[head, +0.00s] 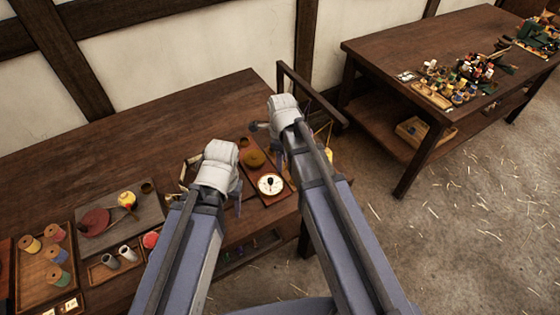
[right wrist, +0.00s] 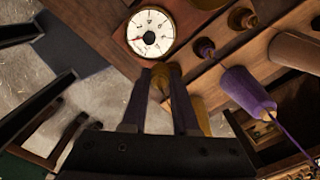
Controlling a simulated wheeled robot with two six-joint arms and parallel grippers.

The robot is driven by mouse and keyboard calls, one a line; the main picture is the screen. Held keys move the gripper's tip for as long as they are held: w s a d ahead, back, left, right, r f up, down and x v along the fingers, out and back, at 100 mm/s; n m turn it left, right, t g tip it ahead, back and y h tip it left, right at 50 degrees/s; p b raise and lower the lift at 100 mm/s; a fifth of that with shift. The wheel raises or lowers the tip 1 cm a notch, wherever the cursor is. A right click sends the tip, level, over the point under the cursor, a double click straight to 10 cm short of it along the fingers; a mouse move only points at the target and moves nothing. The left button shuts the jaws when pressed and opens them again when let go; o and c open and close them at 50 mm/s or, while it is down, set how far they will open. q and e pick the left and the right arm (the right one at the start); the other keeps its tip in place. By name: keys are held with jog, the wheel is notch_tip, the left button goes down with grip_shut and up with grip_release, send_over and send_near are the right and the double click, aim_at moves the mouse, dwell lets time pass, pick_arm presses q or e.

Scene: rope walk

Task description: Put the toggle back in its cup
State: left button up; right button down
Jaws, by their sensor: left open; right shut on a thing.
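In the right wrist view my right gripper (right wrist: 163,76) is shut on a small tan-brown piece (right wrist: 165,84) that appears to be the toggle. Its full shape is hidden by the fingers. In the head view the right wrist (head: 285,110) is beyond the dial board, and the fingertips are mostly hidden. My left gripper (head: 216,182) is open over the table, left of the dial; its wrist hides most of its jaws. A small dark round cup (head: 147,187) stands on the grey board at left. I cannot tell whether it is the toggle's cup.
A white dial (head: 270,184) sits on a red-brown board beside a brass disc (head: 255,159); the dial also shows in the wrist view (right wrist: 150,32). A purple spool (right wrist: 246,92) lies near. A spool tray (head: 46,262) is at left. A dark rail frame (head: 311,93) stands at the table's right end.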

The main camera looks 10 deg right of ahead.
pick_arm(q)
jog(key=shift+w+d+f+b, duration=0.25)
jog(key=shift+d+f+b, duration=0.15)
jog(key=shift+f, duration=0.05)
pick_arm(e)
jog(key=d+n, duration=0.2)
jog(key=d, duration=0.1)
jog(key=d+n, duration=0.1)
jog(key=d, duration=0.1)
jog(key=shift+w+d+f+n, duration=0.1)
jog(key=shift+w+f+n, duration=0.2)
jog(key=shift+w+f, duration=0.1)
jog(key=shift+f, duration=0.1)
pick_arm(q)
notch_tip(320, 180, down, 6)
jog(key=b, duration=0.5)
jog(key=shift+r+b, duration=0.2)
jog(key=shift+b, duration=0.15)
pick_arm(e)
notch_tip(320, 180, down, 6)
jog(key=shift+r, duration=0.25)
pick_arm(q)
jog(key=shift+f, duration=0.25)
pick_arm(e)
jog(key=shift+f, duration=0.2)
pick_arm(q)
jog(key=shift+f+b, duration=0.75)
jog(key=shift+b, duration=0.25)
pick_arm(e)
jog(key=shift+f, duration=0.8)
